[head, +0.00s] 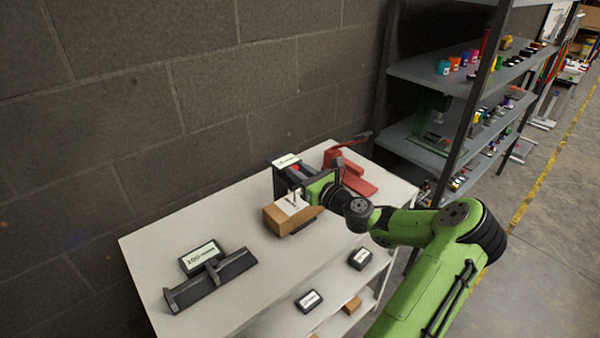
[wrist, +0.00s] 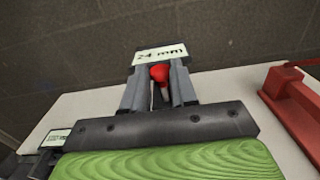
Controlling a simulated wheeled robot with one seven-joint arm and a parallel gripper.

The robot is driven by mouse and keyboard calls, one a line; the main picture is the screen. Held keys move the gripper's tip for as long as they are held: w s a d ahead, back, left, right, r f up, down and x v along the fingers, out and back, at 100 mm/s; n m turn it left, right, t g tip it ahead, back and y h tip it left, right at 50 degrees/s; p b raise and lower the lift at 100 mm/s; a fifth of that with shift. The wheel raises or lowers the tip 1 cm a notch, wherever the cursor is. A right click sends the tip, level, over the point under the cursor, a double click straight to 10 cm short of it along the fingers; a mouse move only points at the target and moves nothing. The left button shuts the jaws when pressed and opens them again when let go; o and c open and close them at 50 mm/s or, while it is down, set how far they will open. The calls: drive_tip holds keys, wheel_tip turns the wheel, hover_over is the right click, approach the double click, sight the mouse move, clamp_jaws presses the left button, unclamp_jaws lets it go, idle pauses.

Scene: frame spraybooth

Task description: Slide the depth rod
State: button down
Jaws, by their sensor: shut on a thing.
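A dark fixture with a white label (head: 285,161) stands on the white table near the wall; in the wrist view its label (wrist: 161,54) reads "24 mm". A red knob (wrist: 159,75), seemingly on the depth rod, sits just in front of that label. My gripper (wrist: 160,84) is shut on the red knob, with one grey finger at each side. In the head view my gripper (head: 313,186) reaches the fixture from the right. The rod's shaft is mostly hidden behind the fingers. A wooden block (head: 283,219) with a white top label sits at the fixture's front.
A red tool (head: 351,178) stands on the table right of the fixture. Grey shelves (head: 448,75) stand at the right; a block wall is behind.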

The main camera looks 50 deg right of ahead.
wheel_tip(320, 180, up, 3)
drive_tip(key=p, duration=0.4)
idle(0.3)
drive_tip(key=c, duration=0.9)
unclamp_jaws()
